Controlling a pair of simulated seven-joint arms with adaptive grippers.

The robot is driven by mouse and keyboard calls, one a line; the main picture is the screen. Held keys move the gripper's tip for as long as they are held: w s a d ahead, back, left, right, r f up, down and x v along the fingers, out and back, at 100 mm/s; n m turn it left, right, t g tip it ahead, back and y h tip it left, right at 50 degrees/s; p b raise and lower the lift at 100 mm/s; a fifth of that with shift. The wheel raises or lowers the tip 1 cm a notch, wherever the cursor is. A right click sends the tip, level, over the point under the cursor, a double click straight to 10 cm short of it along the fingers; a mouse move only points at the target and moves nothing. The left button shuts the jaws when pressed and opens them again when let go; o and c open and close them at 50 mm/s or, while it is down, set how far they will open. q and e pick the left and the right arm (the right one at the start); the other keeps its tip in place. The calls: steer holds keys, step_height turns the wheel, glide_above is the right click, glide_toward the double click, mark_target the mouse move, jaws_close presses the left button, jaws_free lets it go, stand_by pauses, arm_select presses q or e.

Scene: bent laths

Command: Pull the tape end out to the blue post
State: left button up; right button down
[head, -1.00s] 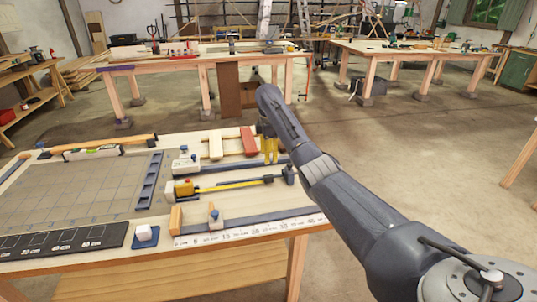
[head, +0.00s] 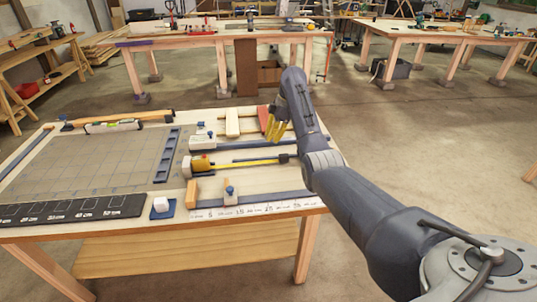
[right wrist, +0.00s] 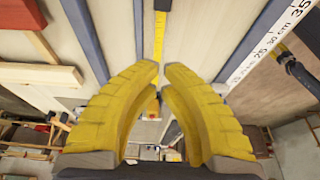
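The yellow tape measure (head: 203,164) lies on the near table, its case at the left. Its yellow tape (head: 250,160) is drawn out to the right along the table. A dark block (head: 284,158) stands at the tape's far end; I cannot tell its blue colour for sure. The right wrist view shows the tape (right wrist: 159,38) running up to the dark block (right wrist: 162,5). My right gripper (head: 275,130) has yellow fingers and is above the table, behind the tape in the head view. My left gripper is out of view.
A red block (head: 264,118) and a pale wooden piece (head: 232,122) lie near my right fingers. A dark rail with a white ruler strip (head: 235,212) runs along the front.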

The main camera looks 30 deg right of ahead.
mark_target(283, 155)
steer(key=x, duration=0.9)
steer(key=shift+w+a+f, duration=0.15)
steer(key=shift+w+a, duration=0.1)
steer(key=shift+a, duration=0.05)
steer(key=d, duration=0.1)
steer(key=s+d, duration=0.1)
steer(key=shift+d, duration=0.3)
steer(key=shift+s+d, duration=0.2)
steer(key=shift+d, duration=0.35)
steer(key=d, duration=0.1)
steer(key=s+d, duration=0.1)
steer(key=d, duration=0.2)
steer(key=shift+s+d, duration=0.25)
steer(key=shift+s, duration=0.15)
steer(key=shift+a, duration=0.1)
